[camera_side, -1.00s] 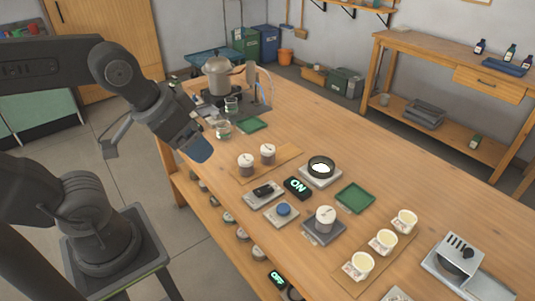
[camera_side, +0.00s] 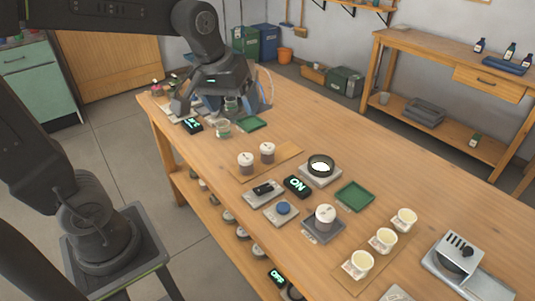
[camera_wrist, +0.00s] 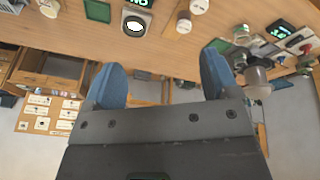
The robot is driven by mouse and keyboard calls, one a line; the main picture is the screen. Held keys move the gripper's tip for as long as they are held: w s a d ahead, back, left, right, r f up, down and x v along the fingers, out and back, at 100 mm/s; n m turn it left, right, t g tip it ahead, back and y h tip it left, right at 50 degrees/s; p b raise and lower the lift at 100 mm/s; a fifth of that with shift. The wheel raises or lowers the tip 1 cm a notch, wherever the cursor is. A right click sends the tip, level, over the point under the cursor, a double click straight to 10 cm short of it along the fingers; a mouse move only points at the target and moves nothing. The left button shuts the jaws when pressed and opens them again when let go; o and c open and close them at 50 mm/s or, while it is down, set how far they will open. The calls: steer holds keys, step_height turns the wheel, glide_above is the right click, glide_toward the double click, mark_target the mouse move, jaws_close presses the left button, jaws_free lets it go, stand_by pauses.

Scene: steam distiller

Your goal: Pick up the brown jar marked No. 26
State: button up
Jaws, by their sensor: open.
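A third lidded jar (camera_side: 325,218) stands on a grey plate. I cannot read a No. 26 on any jar. My gripper (camera_wrist: 160,78) is open and empty, its two blue fingers wide apart. In the side view it is at the far end of the table, by the distiller, away from the jars.
The distiller pot (camera_wrist: 258,80) is close to my right-hand finger in the wrist view. A scale with a dark dish (camera_side: 321,170) and several pale cups stand farther along the table.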

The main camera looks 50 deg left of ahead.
steer(key=w+a+f+n+g, duration=0.1)
steer(key=w+a+f+n, duration=0.2)
steer(key=w, duration=0.3)
steer(key=w+a+f+n+g, duration=0.1)
steer(key=w+a+f+n, duration=0.2)
steer(key=w, duration=0.3)
steer(key=n+g, duration=0.2)
steer(key=n, duration=0.4)
glide_above(268, 146)
step_height(268, 146, down, 10)
steer(key=r, duration=0.1)
step_height(268, 146, down, 14)
steer(key=shift+s, duration=0.1)
steer(key=shift+c, duration=0.4)
steer(key=c, duration=0.9)
steer(key=shift+c, duration=0.3)
steer(key=shift+r, duration=0.15)
